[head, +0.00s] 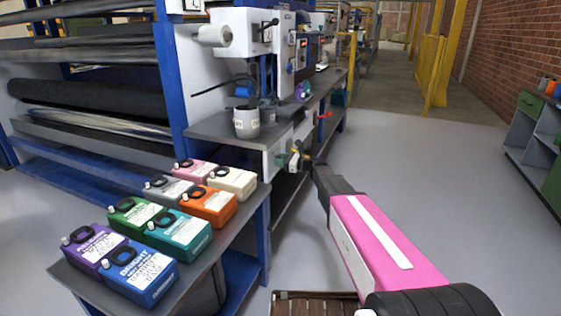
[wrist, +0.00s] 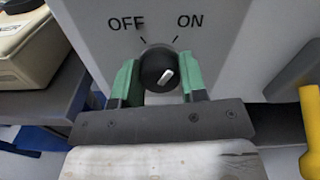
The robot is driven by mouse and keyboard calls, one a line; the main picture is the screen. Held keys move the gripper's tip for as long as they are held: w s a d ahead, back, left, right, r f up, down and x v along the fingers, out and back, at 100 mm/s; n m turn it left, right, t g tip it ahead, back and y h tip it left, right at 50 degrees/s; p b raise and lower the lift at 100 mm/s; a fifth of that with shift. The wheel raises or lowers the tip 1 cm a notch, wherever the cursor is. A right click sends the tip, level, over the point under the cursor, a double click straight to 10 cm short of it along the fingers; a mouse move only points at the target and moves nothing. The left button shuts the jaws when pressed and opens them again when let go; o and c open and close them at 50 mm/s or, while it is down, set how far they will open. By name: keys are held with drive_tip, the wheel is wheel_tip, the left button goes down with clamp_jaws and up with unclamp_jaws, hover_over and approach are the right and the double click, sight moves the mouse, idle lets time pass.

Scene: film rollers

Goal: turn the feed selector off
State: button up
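The feed selector is a round black knob (wrist: 158,64) with a white pointer mark, on a light grey panel. OFF is printed at its upper left and ON at its upper right, each with a short tick. The white mark slants to the upper right, toward the ON side. My gripper (wrist: 160,78) has its green fingers apart, one on each side of the knob. I cannot tell whether they touch it. In the head view my gripper (head: 296,160) is at the machine's side panel, where the knob is hidden.
A yellow handle (wrist: 311,120) is close at the right in the wrist view. A cream container (wrist: 25,45) is at the left. In the head view, several coloured containers, including a blue one (head: 138,274), stand on a low shelf. The floor (head: 420,190) to the right is clear.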

drive_tip(key=c, duration=0.3)
drive_tip(key=n, duration=1.1)
drive_tip(key=shift+s+n, duration=0.1)
drive_tip(key=shift+n, duration=0.3)
idle(0.4)
drive_tip(key=o, duration=0.9)
